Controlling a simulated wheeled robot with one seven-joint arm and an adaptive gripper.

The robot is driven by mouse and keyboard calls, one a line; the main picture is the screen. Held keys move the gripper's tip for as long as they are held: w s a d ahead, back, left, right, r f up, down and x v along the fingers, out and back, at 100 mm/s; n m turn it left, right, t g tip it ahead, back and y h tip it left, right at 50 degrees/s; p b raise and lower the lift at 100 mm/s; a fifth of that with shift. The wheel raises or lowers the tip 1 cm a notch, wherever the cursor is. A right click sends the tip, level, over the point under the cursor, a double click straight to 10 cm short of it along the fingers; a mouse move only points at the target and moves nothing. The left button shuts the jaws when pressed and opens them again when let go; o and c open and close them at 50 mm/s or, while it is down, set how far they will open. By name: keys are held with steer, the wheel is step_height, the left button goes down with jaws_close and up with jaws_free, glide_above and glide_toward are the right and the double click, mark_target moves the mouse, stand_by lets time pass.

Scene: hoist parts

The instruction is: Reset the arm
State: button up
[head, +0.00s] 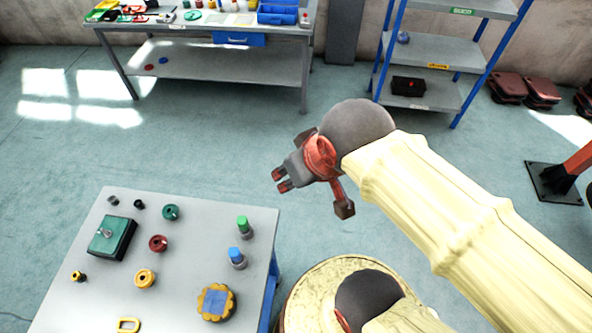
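My arm reaches in from the lower right in a pale cover. My gripper (282,180) is at its end, in the air above the floor, beyond the right back corner of the near table (190,205). Its two red-tipped fingers point left and stand a little apart, with nothing seen between them. It touches none of the parts on the table.
A workbench (210,60) and shelf rack (430,50) stand behind. Open floor lies between.

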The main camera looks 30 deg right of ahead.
step_height(320, 180, down, 8)
steer(key=b, duration=0.8)
steer(key=shift+c, duration=0.3)
